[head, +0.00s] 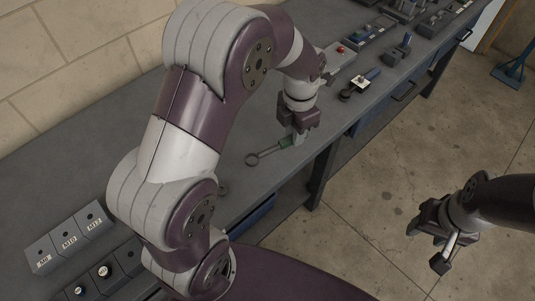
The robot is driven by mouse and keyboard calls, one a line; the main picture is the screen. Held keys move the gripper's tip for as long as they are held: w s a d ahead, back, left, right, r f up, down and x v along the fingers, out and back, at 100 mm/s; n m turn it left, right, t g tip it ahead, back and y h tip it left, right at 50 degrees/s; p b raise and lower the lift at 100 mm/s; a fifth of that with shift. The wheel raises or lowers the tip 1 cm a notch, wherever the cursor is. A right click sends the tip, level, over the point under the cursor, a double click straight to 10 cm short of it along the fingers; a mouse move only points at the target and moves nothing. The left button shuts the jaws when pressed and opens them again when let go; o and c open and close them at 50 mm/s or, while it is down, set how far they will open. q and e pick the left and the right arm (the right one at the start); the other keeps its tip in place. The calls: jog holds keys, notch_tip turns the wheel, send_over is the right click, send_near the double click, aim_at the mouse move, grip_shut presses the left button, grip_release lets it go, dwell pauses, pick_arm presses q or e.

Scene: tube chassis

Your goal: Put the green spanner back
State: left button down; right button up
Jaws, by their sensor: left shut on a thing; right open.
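The green spanner (285,143) has a grey ring end that points left and a green handle. It is just above or on the grey workbench (60,165); I cannot tell whether it touches the top. My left gripper (298,132) points down and is shut on the spanner near its right end, which the fingers partly hide. My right gripper (440,250) is open and empty, out over the floor to the right of the bench.
Labelled grey blocks (69,240) marked M8, M10 and M12 stand at the bench's lower left. A box with a red button (340,50) and several tools stand along the far bench. My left arm hides the bench's middle. A blue stand (510,70) is on the floor at the far right.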

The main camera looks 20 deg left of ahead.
pick_arm(q)
jog(key=shift+s+d+n, duration=0.1)
jog(key=shift+s+n, duration=0.05)
jog(key=shift+n, duration=0.55)
jog(key=shift+s+a+n, duration=0.15)
jog(key=shift+a+n, duration=0.15)
jog(key=shift+n, duration=0.1)
jog(key=p, duration=0.2)
send_over(254, 147)
notch_tip(254, 147, down, 7)
jog(key=shift+d+r, duration=0.1)
jog(key=shift+d, duration=0.05)
notch_tip(254, 147, down, 4)
jog(key=shift+r, duration=0.15)
jog(key=shift+f, duration=0.35)
jog(key=c, duration=1)
grip_release()
